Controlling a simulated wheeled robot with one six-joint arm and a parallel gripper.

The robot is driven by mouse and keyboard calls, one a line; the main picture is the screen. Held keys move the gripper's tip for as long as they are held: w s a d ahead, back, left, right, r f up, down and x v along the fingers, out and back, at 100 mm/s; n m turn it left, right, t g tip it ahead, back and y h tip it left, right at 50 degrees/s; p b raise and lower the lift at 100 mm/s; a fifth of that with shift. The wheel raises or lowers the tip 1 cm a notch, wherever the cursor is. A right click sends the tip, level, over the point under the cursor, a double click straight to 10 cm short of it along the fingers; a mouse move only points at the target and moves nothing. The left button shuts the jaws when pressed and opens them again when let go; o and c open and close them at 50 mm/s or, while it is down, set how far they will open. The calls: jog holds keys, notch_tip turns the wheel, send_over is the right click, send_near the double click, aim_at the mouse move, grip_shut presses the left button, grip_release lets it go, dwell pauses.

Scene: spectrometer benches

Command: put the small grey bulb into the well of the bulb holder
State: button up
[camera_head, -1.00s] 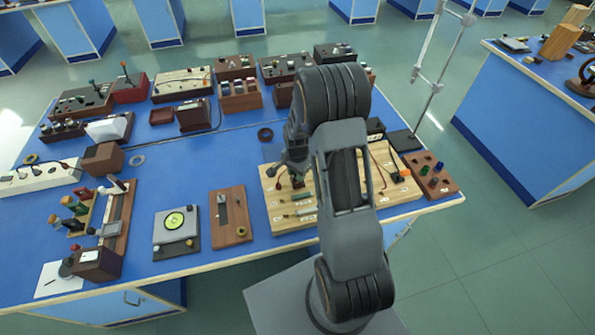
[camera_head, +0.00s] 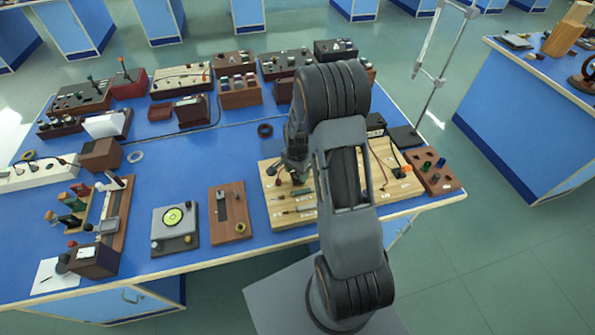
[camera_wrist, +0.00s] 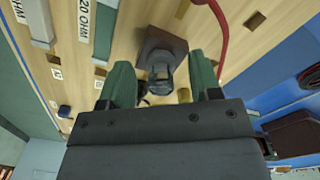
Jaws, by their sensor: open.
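My gripper (camera_wrist: 166,92) is open, its two green fingers apart. In the wrist view a small dark grey, rounded piece (camera_wrist: 161,75), which looks like the bulb, shows between and beyond the fingertips. It stands at a brown square block (camera_wrist: 160,42), which looks like the bulb holder, on the pale wooden board. I cannot tell whether the grey piece sits down in the well, and neither finger clearly touches it. In the head view my gripper (camera_head: 296,174) is over the left part of the board (camera_head: 271,211), and the bulb cannot be made out there.
A red wire (camera_wrist: 221,30) arches close to the right finger in the wrist view. White resistor labels (camera_wrist: 83,20) lie to the left. In the head view, a brown block with coloured knobs (camera_head: 433,172) stands right of the board, and a wooden switch board (camera_head: 230,212) stands left.

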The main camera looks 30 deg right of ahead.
notch_tip(320, 180, up, 14)
jog(key=b, duration=0.1)
dwell(0.7)
